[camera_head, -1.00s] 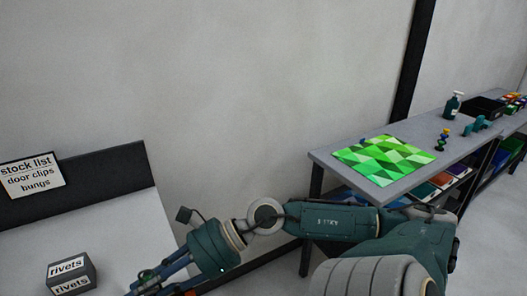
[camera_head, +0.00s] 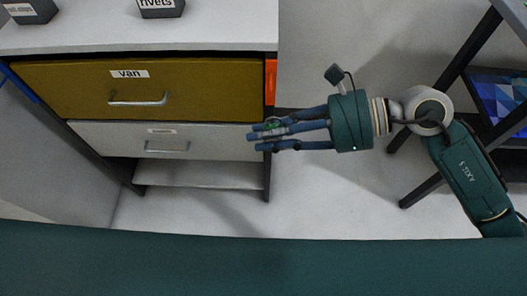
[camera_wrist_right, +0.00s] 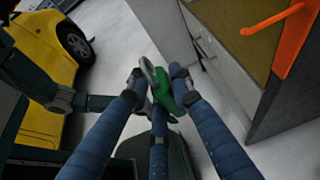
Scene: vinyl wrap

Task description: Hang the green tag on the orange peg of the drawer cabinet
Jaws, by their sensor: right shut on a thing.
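The green tag (camera_wrist_right: 163,92) is between the fingers of my right gripper (camera_wrist_right: 155,84), which is shut on it. In the head view my right gripper (camera_head: 262,136) is in front of the right edge of the drawer cabinet (camera_head: 185,85), and only a little green of the tag (camera_head: 273,124) shows between the fingers. The orange peg (camera_wrist_right: 273,18) juts from an orange plate (camera_wrist_right: 296,40) at the top right of the wrist view, apart from the tag. In the head view the orange plate (camera_head: 270,80) is above the fingers. My left gripper is not in view.
The cabinet has a gold drawer (camera_head: 200,85) labelled van above a white drawer (camera_head: 100,138), both with handles. Dark boxes (camera_head: 160,8) stand on its top. A yellow vehicle (camera_wrist_right: 45,35) is left in the wrist view. Free floor (camera_head: 330,210) lies right of the cabinet.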

